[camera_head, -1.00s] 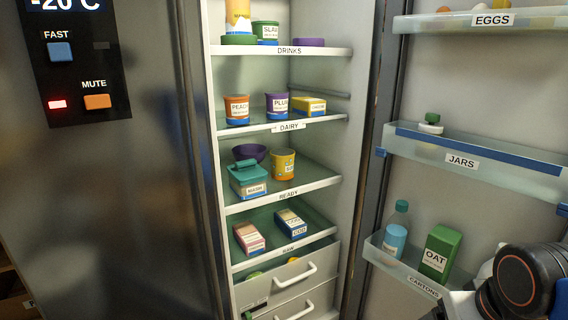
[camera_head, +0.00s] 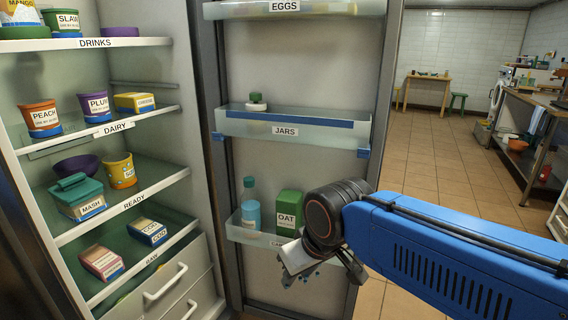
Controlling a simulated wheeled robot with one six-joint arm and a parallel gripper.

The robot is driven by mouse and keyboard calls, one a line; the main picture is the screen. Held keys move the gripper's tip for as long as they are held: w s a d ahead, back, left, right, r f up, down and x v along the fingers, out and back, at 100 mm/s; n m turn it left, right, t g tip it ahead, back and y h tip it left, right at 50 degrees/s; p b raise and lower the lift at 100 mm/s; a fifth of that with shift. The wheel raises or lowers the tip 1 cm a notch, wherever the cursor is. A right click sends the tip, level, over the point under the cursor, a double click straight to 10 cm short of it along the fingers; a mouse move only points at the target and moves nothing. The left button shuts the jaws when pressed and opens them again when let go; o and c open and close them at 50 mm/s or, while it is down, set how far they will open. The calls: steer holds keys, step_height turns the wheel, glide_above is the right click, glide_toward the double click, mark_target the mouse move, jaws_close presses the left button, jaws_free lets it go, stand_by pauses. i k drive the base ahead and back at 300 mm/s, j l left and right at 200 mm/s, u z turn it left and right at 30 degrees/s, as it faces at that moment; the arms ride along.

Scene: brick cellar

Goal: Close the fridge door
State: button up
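The fridge door (camera_head: 285,80) stands wide open in the middle of the head view, with its inner side and shelves facing me. Its hinge side meets the fridge body (camera_head: 205,60) on the left. The door's free edge (camera_head: 388,70) is on the right. My gripper (camera_head: 300,275) hangs in front of the lower part of the door, by the cartons shelf (camera_head: 240,233). Its fingers are small, dark and partly hidden, so their opening does not show clearly. I cannot tell whether it touches the door.
The lit interior holds labelled tubs on its shelves, such as the peach tub (camera_head: 40,118). The door carries a blue bottle (camera_head: 250,205) and a green oat carton (camera_head: 289,212). Right of the door is open tiled floor (camera_head: 440,150), with a workbench (camera_head: 535,125) at far right.

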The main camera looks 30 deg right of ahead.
mark_target(347, 63)
steer(key=l+u, duration=0.2)
steer(key=u, duration=0.15)
steer(key=l+u, duration=0.2)
steer(key=u, duration=0.15)
steer(key=l+u, duration=0.15)
steer(key=u, duration=0.2)
steer(key=k+l+u, duration=0.15)
steer(key=l+u, duration=0.3)
steer(key=k+l+u, duration=0.15)
steer(key=u, duration=0.3)
steer(key=k+l+u, duration=0.2)
steer(key=u, duration=0.25)
steer(key=k+l+u, duration=0.1)
steer(key=k+u, duration=0.2)
steer(key=u, duration=0.15)
steer(key=k+l+u, duration=0.15)
steer(key=k+u, duration=0.15)
steer(key=k, duration=0.2)
steer(key=k+u, duration=0.25)
steer(key=k, duration=0.3)
steer(key=k+l+z, duration=0.25)
steer(key=k+z, duration=0.15)
steer(key=k+l+z, duration=0.8)
steer(key=i+l+u, duration=0.1)
steer(key=l, duration=0.25)
steer(key=i+l, duration=0.15)
steer(key=l, duration=0.15)
steer(key=i+l+u, duration=0.15)
steer(key=l, duration=0.55)
steer(key=i+u, duration=0.05)
